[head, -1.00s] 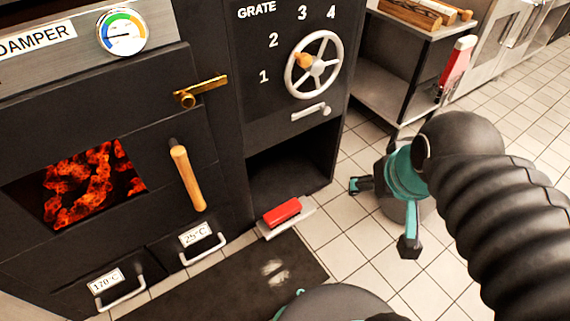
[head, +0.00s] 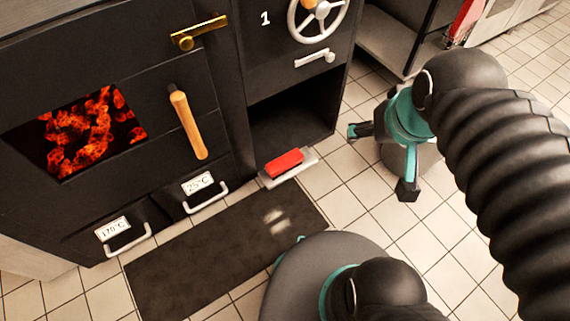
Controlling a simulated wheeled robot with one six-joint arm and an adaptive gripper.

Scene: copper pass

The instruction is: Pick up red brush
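The red brush (head: 284,163) is a small red block lying on a pale grey flat tray or pan (head: 306,160) on the floor, in front of the dark open compartment at the oven's lower right. My gripper (head: 380,160) is to the right of the brush, above the tiled floor and apart from it. Its two teal and black fingers are spread wide, with nothing between them. The brush's underside is hidden.
The black oven (head: 120,90) has a glowing window, a wooden handle (head: 188,125) and two low drawers with metal handles. A dark mat (head: 225,250) lies before it. A grey shelf unit (head: 395,40) stands at the back right. Tiled floor is clear between brush and gripper.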

